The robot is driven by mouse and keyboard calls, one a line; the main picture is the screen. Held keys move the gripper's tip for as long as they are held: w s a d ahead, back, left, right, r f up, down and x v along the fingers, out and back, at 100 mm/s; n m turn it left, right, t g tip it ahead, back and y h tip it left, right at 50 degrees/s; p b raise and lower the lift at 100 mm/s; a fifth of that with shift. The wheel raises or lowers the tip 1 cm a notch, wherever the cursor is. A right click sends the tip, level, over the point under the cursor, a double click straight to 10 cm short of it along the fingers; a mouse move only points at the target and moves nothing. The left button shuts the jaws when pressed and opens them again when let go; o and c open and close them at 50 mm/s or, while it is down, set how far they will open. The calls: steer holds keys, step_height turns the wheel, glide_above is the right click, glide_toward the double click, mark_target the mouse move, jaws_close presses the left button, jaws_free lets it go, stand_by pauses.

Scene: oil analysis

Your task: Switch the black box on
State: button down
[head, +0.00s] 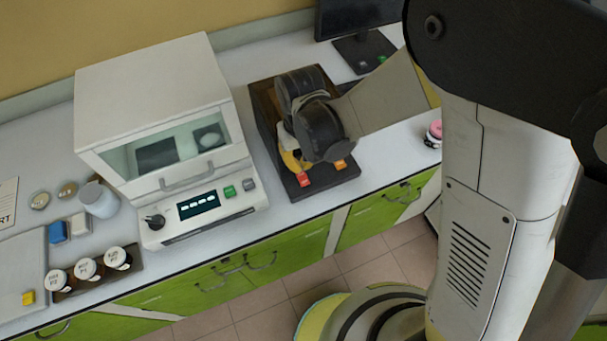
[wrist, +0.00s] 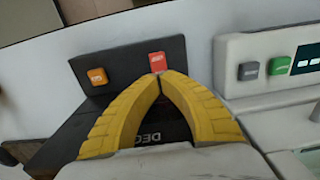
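The black box (head: 322,184) stands on the white counter in the middle of the head view; my arm hides much of its top. Its front edge carries a red button (head: 303,180) and an orange button (head: 341,165). In the wrist view the box (wrist: 125,61) shows the orange button (wrist: 97,76) on the left and the red button (wrist: 157,59) in the middle. My gripper (wrist: 158,74) has its yellow fingers shut, tips together, nothing between them. The tips appear just below the red button in the wrist view; I cannot tell whether they touch it. The button labels are too small to read.
A white instrument (head: 160,130) with a glass window, a display and green and grey buttons stands close left of the box in the head view. A monitor (head: 360,45) is behind on the right. Several lidded jars (head: 87,268) stand at the left.

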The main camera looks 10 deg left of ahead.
mark_target(303, 173)
steer(key=shift+r+p, duration=1.35)
steer(key=shift+r, duration=1)
steer(key=shift+w+d+r, duration=0.1)
steer(key=shift+d, duration=0.1)
steer(key=s+d+r+m+t+b, duration=0.2)
steer(key=d+b, duration=0.1)
steer(key=d, duration=0.5)
steer(key=s+d+r+m+t+b, duration=0.1)
steer(key=d+r+m+t+b, duration=0.1)
steer(key=d, duration=0.6)
steer(key=s+d+r+m+t+b, duration=0.2)
steer(key=d+b, duration=0.4)
steer(key=d, duration=0.3)
step_height(303, 173, up, 2)
steer(key=shift+s+r+t, duration=0.15)
steer(key=shift+s+t, duration=0.2)
steer(key=shift+t, duration=0.25)
